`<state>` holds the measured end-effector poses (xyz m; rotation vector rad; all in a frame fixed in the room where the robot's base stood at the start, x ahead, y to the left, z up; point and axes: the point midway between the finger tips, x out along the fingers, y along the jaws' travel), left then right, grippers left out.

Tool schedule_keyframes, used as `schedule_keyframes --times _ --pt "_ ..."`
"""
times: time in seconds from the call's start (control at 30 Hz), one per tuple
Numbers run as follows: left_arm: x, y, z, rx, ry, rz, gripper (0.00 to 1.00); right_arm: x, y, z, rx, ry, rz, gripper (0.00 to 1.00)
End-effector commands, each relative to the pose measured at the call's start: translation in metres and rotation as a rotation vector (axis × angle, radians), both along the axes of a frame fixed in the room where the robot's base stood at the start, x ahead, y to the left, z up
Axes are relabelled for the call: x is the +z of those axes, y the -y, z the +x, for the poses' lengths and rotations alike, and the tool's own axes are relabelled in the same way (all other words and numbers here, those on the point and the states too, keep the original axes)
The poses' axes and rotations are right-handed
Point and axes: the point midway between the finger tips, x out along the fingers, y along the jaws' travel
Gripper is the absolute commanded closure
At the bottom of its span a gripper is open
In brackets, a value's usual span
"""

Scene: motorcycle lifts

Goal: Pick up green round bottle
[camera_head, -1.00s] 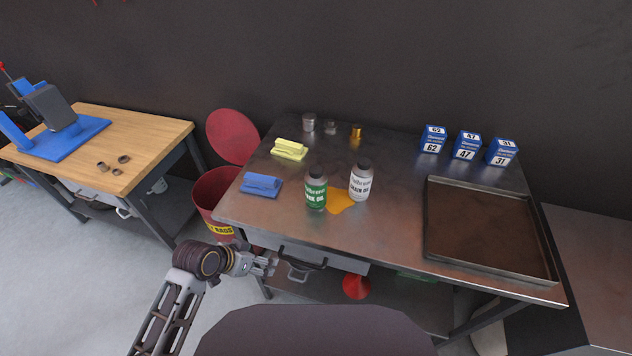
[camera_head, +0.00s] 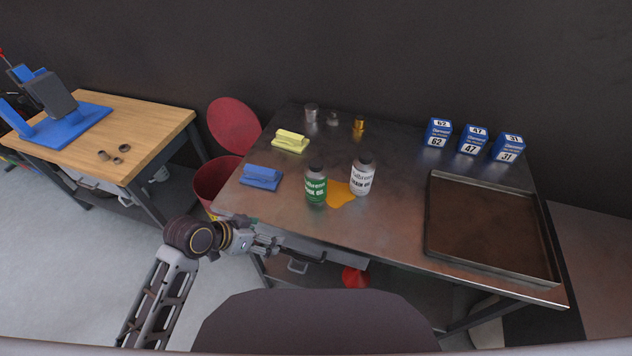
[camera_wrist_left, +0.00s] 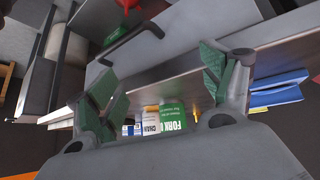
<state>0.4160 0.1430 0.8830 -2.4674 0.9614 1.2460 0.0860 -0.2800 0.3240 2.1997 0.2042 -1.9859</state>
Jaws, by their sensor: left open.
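The green round bottle (camera_head: 316,187) stands upright on the metal table, with a dark cap and a green label. A white round bottle (camera_head: 361,178) stands just right of it, and an orange spill lies at their bases. My left gripper (camera_head: 272,247) is open and empty at the table's front edge, left of and nearer than the green bottle. In the left wrist view the green bottle (camera_wrist_left: 172,117) appears between the open fingers (camera_wrist_left: 160,88), some way beyond them. My right gripper is in neither view.
A blue cloth (camera_head: 262,178) and a yellow cloth (camera_head: 291,141) lie left of the bottles. Small metal parts (camera_head: 311,113) and blue boxes (camera_head: 473,139) stand at the back. A tray (camera_head: 432,222) is at the right. A red bin (camera_head: 213,181) stands left of the table.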

Motion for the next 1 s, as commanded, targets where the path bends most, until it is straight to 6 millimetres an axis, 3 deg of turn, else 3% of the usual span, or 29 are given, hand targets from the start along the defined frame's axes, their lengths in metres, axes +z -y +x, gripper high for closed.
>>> schedule_keyframes --times 0.37,0.7,1.0 --pt "0.028 0.018 0.024 -0.139 0.108 -0.093 0.19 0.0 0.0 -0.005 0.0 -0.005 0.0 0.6" --pt "0.075 0.031 0.058 -0.283 0.264 -0.227 0.19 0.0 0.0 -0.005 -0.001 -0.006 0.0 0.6" --pt "0.115 0.031 0.082 -0.345 0.376 -0.319 0.19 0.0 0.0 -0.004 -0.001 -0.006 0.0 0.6"
